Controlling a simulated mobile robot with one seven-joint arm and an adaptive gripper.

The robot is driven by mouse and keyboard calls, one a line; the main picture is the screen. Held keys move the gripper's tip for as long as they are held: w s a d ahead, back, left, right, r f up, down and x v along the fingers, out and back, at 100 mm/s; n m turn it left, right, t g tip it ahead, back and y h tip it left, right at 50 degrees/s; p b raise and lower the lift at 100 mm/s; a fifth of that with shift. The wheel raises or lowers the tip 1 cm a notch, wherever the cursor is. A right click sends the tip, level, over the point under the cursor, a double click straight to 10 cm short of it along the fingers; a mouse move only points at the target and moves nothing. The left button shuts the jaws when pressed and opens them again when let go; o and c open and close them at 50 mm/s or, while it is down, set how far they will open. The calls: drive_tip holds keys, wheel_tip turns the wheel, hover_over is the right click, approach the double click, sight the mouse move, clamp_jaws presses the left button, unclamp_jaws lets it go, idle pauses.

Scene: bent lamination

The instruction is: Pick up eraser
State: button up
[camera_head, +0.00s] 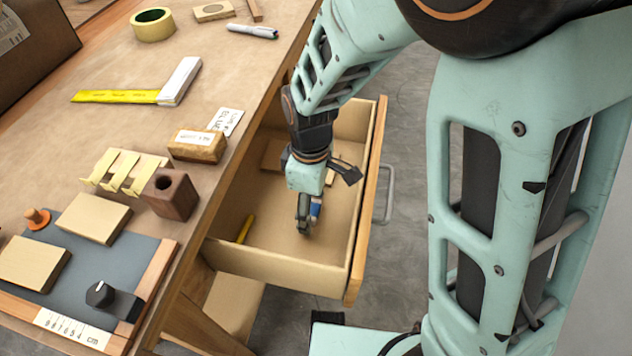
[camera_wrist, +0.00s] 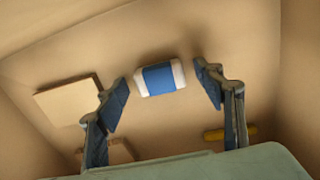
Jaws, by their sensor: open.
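The eraser (camera_wrist: 159,78) is white with a blue band and lies on the floor of the open drawer (camera_head: 278,265). In the wrist view it shows between and a little beyond my gripper's fingertips (camera_wrist: 163,80). My gripper (camera_head: 309,215) reaches down into the drawer and is open, one finger to each side of the eraser, with gaps on both sides. In the head view part of the eraser (camera_head: 316,207) shows beside the fingers, the rest hidden by them.
The drawer also holds flat wooden blocks (camera_wrist: 68,103) and a yellow stick (camera_head: 244,229). Drawer walls surround my gripper. The workbench (camera_head: 110,60) on the left carries tape (camera_head: 153,25), a square (camera_head: 178,82), a marker (camera_head: 252,31) and blocks.

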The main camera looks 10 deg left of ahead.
sight(312, 208)
drive_tip(key=shift+c, duration=0.2)
drive_tip(key=c, duration=1.2)
wheel_tip(312, 208, up, 10)
drive_tip(key=p, duration=0.2)
drive_tip(key=shift+p, duration=0.4)
